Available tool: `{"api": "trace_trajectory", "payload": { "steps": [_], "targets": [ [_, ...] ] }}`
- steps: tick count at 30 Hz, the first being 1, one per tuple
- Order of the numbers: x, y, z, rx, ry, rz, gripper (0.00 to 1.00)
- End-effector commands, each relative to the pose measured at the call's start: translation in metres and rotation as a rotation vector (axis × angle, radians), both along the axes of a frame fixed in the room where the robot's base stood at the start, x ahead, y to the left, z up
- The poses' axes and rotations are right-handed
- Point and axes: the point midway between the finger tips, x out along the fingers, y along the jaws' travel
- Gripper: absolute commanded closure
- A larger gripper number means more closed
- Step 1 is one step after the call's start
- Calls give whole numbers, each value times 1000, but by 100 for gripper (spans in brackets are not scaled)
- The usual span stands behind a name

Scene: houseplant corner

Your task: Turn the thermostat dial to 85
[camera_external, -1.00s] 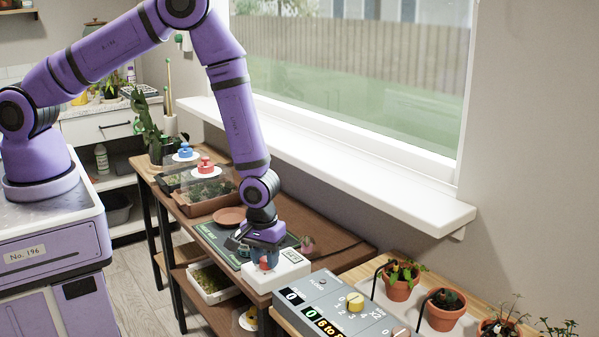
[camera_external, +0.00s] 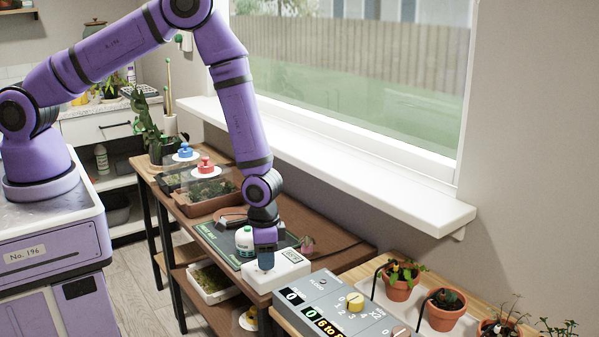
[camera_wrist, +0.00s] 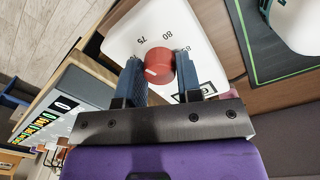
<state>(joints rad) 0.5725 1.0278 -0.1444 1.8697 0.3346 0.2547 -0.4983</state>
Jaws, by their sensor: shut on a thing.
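The thermostat is a white box (camera_external: 290,268) at the front end of the brown bench, just under my gripper (camera_external: 265,263). In the wrist view its white face (camera_wrist: 120,42) carries the printed numbers 75 and 80, with 85 partly readable near the right finger. The round red dial (camera_wrist: 159,61) sits between the two blue fingers of my gripper (camera_wrist: 160,72), which are shut on its sides. A short pale mark shows on the dial's lower left part. In the external view the fingers hide the dial.
A white, green-topped container (camera_external: 245,240) stands close behind my gripper on a dark mat (camera_external: 215,237). Potted plants (camera_external: 400,280) stand at the right.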

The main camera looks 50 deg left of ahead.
Motion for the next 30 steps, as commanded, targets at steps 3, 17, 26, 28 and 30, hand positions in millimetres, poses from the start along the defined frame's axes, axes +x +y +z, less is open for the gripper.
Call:
{"api": "trace_trajectory", "payload": {
  "steps": [3, 17, 26, 28, 30],
  "targets": [
    [0, 0, 0, 0, 2, -110, 91],
    [1, 0, 0, -1, 1, -546, 91],
    [1, 0, 0, 0, 2, -832, 91],
    [1, 0, 0, 0, 1, -899, 91],
    [1, 0, 0, -1, 0, -965, 91]
  ]
}}
